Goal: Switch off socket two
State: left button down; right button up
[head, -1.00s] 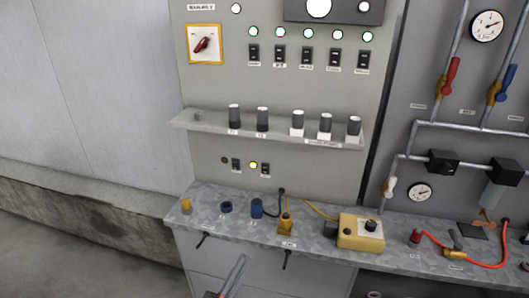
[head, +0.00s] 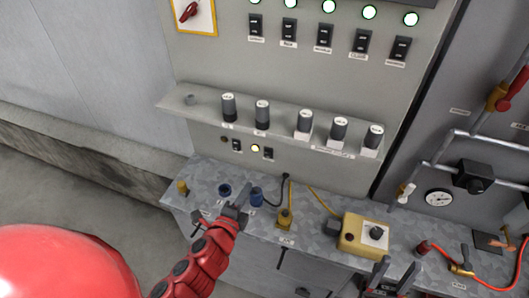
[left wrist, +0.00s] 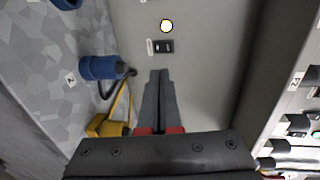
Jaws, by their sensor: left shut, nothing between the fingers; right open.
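Below the shelf, the panel has two small black rocker switches, a left one (head: 236,145) and a right one (head: 268,153). My left gripper (head: 243,192) is shut and empty, over the bench and below the switches. In the left wrist view its fingertips (left wrist: 159,74) point toward the switch, apart from it in the picture. My right gripper (head: 391,272) is open at the bottom edge.
A blue plug (head: 256,197) with a black cable stands on the bench (head: 320,222) beside the left gripper; an empty-looking blue socket (head: 225,190) is left of it. A yellow box (head: 352,236) stands to the right.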

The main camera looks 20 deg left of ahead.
pick_arm(q)
jog(key=shift+s, duration=0.1)
jog(key=b, duration=0.6)
send_near(267, 153)
jog(key=shift+s+f, duration=0.6)
jog(key=shift+s, duration=0.3)
jog(key=shift+w+d+f, duration=0.1)
jog(key=shift+w+f, duration=0.05)
jog(key=shift+w, duration=0.8)
jog(key=w, duration=0.1)
jog(key=w+p, duration=0.1)
jog(key=w, duration=0.2)
jog(key=shift+w+r, duration=0.3)
jog(key=shift+w, duration=0.05)
jog(key=shift+w+p, duration=0.3)
jog(key=shift+w, duration=0.5)
